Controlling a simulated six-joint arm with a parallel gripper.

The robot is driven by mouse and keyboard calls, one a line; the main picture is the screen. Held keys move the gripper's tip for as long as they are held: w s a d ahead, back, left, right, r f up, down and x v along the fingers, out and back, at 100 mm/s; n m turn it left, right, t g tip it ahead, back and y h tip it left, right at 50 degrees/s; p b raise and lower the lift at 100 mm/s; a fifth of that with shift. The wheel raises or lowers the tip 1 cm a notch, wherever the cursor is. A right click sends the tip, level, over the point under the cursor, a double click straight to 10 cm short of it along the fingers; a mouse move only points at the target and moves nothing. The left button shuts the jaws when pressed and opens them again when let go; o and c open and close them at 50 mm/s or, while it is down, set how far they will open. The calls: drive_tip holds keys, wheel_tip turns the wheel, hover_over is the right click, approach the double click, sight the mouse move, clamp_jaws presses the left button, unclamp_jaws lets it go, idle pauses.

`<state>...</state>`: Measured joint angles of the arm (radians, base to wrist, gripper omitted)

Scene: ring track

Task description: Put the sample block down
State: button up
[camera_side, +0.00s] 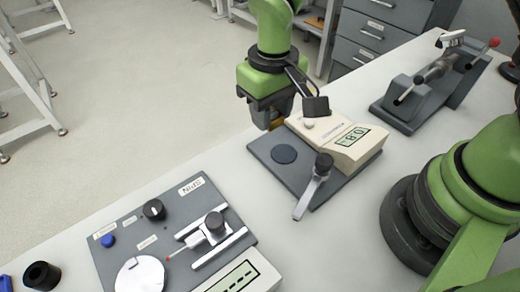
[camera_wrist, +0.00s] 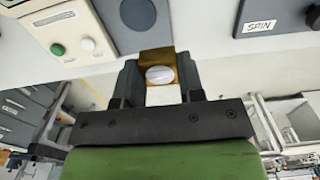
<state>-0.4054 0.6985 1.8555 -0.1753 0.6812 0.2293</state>
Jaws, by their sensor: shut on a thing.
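My gripper (camera_side: 268,118) hangs down at the bench's far edge, left of the grey instrument plate (camera_side: 262,143). In the wrist view its two dark fingers (camera_wrist: 160,80) are shut on the sample block (camera_wrist: 155,57), a brownish-yellow piece with a pale oval face (camera_wrist: 160,75). In the side view only a brownish sliver of the block (camera_side: 277,123) shows; the fingers hide the rest. The block looks apart from the plate; its height above the bench is hard to judge. The dark round pad (camera_side: 284,154) on the plate is bare. It also shows ahead in the wrist view (camera_wrist: 138,14).
A cream display unit (camera_side: 350,146) and a black-knobbed lever (camera_side: 314,186) stand on the plate. The SPIN device (camera_side: 130,215), with a white disc (camera_side: 140,276), is nearer the camera. A black cup (camera_side: 41,275) stands left. A clamp device (camera_side: 425,85) stands back right.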

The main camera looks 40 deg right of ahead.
drive_tip(key=a+f, duration=0.1)
drive_tip(key=a, duration=0.5)
hover_over(240, 176)
wheel_tip(240, 176, down, 5)
drive_tip(key=shift+f, duration=2.4)
drive_tip(key=shift+f, duration=0.15)
drive_tip(key=o, duration=1)
